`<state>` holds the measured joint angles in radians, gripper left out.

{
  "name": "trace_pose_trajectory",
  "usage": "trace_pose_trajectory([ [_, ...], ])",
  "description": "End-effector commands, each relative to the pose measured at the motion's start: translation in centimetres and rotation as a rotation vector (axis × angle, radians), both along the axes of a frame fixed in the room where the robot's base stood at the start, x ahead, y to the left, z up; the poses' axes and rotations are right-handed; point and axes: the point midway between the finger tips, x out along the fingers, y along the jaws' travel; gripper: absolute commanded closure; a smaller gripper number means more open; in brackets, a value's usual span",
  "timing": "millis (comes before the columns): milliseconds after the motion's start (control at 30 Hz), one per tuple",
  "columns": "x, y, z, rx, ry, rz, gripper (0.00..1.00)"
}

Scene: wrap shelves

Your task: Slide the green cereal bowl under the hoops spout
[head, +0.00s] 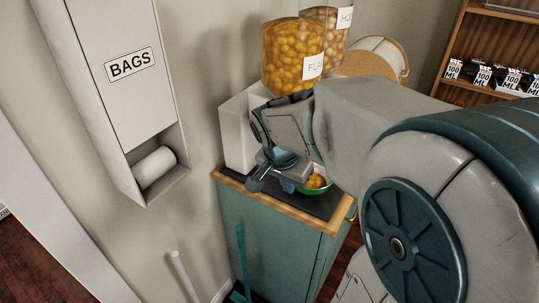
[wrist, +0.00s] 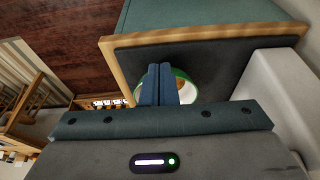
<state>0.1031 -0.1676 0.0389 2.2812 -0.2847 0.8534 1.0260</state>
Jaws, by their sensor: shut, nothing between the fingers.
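The green cereal bowl (head: 324,190) stands on the dark mat of the cabinet top, with orange pieces in it. In the wrist view the bowl (wrist: 190,78) shows behind my fingers, partly covered. My gripper (head: 287,187) is shut and empty, low over the mat just left of the bowl in the head view. Its fingertips (wrist: 158,68) lie together across the bowl in the wrist view; I cannot tell whether they touch it. The hoops jar (head: 328,25), labelled "HO", stands behind the jar labelled "FLA" (head: 292,52). Both spouts are hidden by my arm.
The cabinet (head: 265,235) has a wooden edge around a dark mat (wrist: 120,52). A pale dispenser body (head: 238,130) stands at its back. A "BAGS" box (head: 128,90) hangs on the left wall. A round container (head: 378,58) and a shelf of small boxes (head: 490,75) are right.

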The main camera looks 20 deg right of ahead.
Motion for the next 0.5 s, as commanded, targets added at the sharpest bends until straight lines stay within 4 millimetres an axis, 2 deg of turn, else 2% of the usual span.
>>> trace_pose_trajectory([
  [100,0.3,-0.5,-2.7,0.002,0.008,0.0,1.0],
  [333,1.2,-1.6,-7.3,0.002,0.007,0.001,1.0],
  [500,2.7,-3.6,-7.0,0.002,0.002,-0.001,1.0],
])
